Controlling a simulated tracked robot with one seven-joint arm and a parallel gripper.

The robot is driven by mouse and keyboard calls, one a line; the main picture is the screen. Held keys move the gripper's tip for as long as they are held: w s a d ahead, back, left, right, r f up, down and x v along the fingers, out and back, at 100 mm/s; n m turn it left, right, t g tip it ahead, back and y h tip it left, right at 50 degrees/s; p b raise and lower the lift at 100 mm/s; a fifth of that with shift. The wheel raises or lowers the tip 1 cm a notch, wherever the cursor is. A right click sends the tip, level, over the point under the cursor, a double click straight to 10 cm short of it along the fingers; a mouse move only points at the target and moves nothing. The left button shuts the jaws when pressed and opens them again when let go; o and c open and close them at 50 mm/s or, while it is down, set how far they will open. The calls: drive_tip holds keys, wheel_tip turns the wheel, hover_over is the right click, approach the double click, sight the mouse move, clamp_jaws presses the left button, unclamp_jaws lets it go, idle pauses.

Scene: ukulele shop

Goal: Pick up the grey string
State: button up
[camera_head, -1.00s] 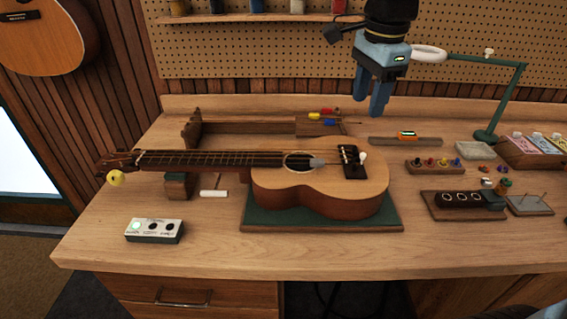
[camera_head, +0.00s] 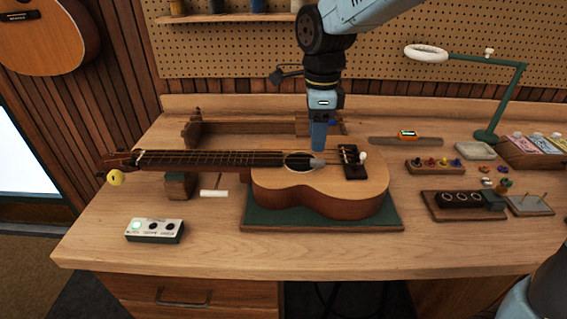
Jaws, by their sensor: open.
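The ukulele (camera_head: 335,187) lies face up on a green mat (camera_head: 270,217), its neck pointing left. Its dark strings (camera_head: 220,158) run along the neck to the sound hole. A small grey piece (camera_head: 317,162) sits at the right edge of the sound hole; I cannot tell whether it is the grey string. My gripper (camera_head: 319,147) points straight down, just above or behind the body near the grey piece. Its blue fingers overlap in this view. It is open, with nothing visibly held. The height gap to the strings is hard to judge.
A small white-topped pedal box (camera_head: 153,230) stands at front left. A wooden neck support (camera_head: 178,186) is under the neck. A peg tray (camera_head: 435,166), a dark block (camera_head: 462,201) and a green lamp (camera_head: 488,133) stand to the right.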

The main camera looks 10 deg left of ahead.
sight(316, 160)
drive_tip(key=shift+s+d+f, duration=0.1)
drive_tip(key=shift+f, duration=1.35)
drive_tip(key=shift+d+f, duration=0.1)
drive_tip(key=shift+f, duration=1.35)
drive_tip(key=shift+c, duration=0.4)
clamp_jaws()
